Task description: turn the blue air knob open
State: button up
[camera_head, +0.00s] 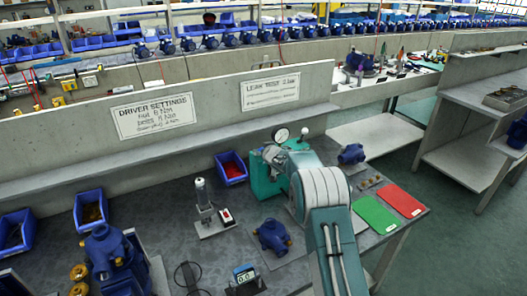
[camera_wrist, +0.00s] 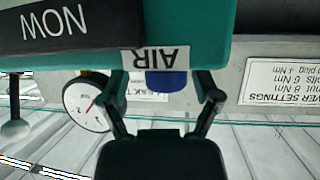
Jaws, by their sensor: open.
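The blue air knob (camera_wrist: 166,83) sticks out of the green test box (camera_wrist: 200,40) beside a white AIR label (camera_wrist: 155,58), which appears upside down in the wrist view. My gripper (camera_wrist: 160,92) is open, with one finger on each side of the knob and visible gaps between. I cannot tell how deep the fingers reach around it. In the head view the green box (camera_head: 262,182) stands on the bench, partly behind my arm. The knob is hidden there. A round white gauge (camera_wrist: 86,104) is beside the box; it also shows in the head view (camera_head: 281,135).
A lever with a white ball (camera_head: 304,132) rises beside the gauge. A blue pump (camera_head: 272,237) and a small stand (camera_head: 205,205) are left of my arm. Green (camera_head: 375,214) and red (camera_head: 402,200) mats lie right. A concrete wall panel (camera_head: 215,110) stands behind.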

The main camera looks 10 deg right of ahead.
jog(key=shift+a, duration=0.2)
jog(key=shift+a, duration=0.15)
jog(key=shift+c, duration=1.3)
grip_shut()
jog(key=shift+f+n+y, duration=0.1)
jog(key=shift+n+y, duration=0.5)
jog(key=shift+n, duration=0.1)
jog(key=shift+f+n+g+y, duration=0.1)
jog(key=shift+n+g+y, duration=0.7)
jog(key=shift+n+y, duration=0.65)
jog(key=shift+n+g+y, duration=0.9)
jog(key=shift+n+y, duration=0.35)
jog(key=shift+y, duration=0.1)
jog(key=shift+n+g+y, duration=0.4)
jog(key=shift+n, duration=0.1)
